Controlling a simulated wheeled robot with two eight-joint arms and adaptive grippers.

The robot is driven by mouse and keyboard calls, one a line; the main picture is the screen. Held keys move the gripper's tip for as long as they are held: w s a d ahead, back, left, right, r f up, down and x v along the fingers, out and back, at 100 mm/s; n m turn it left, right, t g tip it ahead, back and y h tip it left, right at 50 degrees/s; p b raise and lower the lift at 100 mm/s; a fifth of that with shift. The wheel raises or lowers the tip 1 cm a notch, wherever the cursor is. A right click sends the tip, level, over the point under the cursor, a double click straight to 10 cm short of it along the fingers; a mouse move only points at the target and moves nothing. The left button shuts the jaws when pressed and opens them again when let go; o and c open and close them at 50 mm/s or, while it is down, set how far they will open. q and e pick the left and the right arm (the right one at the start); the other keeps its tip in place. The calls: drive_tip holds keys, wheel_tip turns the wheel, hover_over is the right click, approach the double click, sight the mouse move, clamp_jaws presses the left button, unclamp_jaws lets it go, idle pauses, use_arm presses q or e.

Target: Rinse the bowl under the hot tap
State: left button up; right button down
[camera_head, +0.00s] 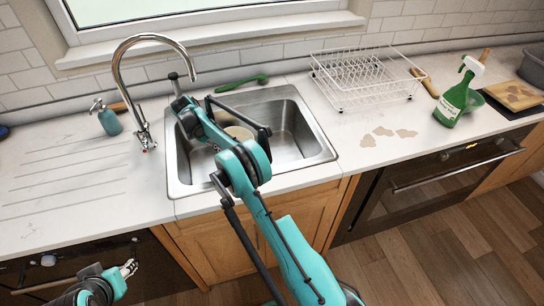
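A chrome tap (118,68) stands at the left of the sink, its spout arching over the basin. A red mark shows at its base. A beige, round bowl (239,132) lies in the steel sink (318,146), partly hidden by my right arm. My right arm crosses the sink from the lower right. Its far end (177,86) is by the spout's mouth; the fingers cannot be made out there. My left gripper (130,268) is at the lower left, in front of the counter and away from the sink; its finger gap is too small to judge. No water is visible.
A teal soap bottle (108,120) stands left of the tap. A green brush (242,84) lies behind the sink. A white dish rack (364,78), brown stains (378,137) and a green spray bottle (452,100) are to the right. The left drainboard (62,178) is clear.

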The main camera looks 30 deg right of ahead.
drive_tip(key=shift+s+d+r+t+y+p, duration=0.35)
drive_tip(key=shift+s+d+r+t+y, duration=0.4)
drive_tip(key=shift+r, duration=0.25)
drive_tip(key=shift+s+d+r+t+y, duration=0.25)
drive_tip(key=shift+s+d+r+t, duration=0.1)
drive_tip(key=shift+s+d+r, duration=0.1)
drive_tip(key=shift+s+d, duration=0.1)
drive_tip(key=shift+d, duration=0.05)
drive_tip(key=shift+s+d+r+t+y+p, duration=0.4)
drive_tip(key=shift+s+d+r+t+y, duration=0.1)
drive_tip(key=shift+s+t, duration=0.1)
drive_tip(key=shift+s+d+r+t+y, duration=0.6)
drive_tip(key=shift+s+d+r+y, duration=0.15)
drive_tip(key=shift+s, duration=0.1)
drive_tip(key=shift+d, duration=0.1)
drive_tip(key=shift+s+d+r+t, duration=0.15)
drive_tip(key=shift+s+d+t, duration=0.15)
drive_tip(key=shift+s+d, duration=0.25)
